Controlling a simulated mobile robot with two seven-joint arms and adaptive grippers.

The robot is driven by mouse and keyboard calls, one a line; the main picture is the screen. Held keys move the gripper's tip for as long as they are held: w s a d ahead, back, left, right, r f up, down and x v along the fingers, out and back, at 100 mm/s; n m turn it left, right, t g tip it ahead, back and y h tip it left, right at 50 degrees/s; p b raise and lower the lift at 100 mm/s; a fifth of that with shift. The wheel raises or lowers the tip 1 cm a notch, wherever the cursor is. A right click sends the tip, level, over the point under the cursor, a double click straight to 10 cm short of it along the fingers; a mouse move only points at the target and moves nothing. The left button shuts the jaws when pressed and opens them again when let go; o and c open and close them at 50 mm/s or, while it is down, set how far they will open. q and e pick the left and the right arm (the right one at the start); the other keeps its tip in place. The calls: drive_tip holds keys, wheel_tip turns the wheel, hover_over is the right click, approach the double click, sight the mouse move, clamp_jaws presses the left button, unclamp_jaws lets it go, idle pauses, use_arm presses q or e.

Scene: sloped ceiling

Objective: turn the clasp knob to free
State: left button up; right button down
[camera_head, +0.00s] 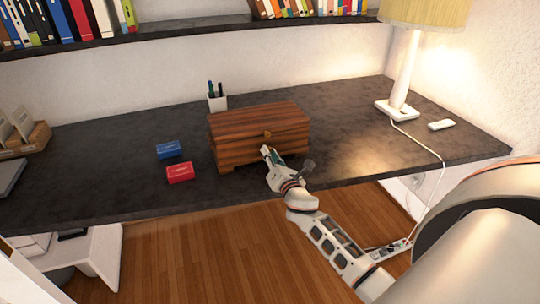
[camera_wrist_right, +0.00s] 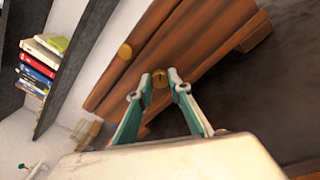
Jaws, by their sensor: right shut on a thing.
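A wooden chest (camera_head: 235,138) with dark and light brown bands stands closed on the dark desk. In the right wrist view the chest (camera_wrist_right: 205,40) appears tilted. My left gripper is not in view.
A blue box (camera_head: 169,150) and a red box (camera_head: 180,172) lie left of the chest. A pen cup (camera_head: 217,103) stands behind it. A lamp (camera_head: 398,80) and a small white device (camera_head: 441,124) are at the right. The desk (camera_head: 110,160) is clear between these.

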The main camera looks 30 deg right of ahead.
drive_tip(key=m, duration=0.4)
drive_tip(key=shift+r+m, duration=0.1)
drive_tip(key=shift+m, duration=2.1)
drive_tip(key=c, duration=1.8)
unclamp_jaws()
drive_tip(key=shift+c, duration=0.2)
drive_tip(key=v, duration=1.2)
drive_tip(key=shift+d, duration=0.1)
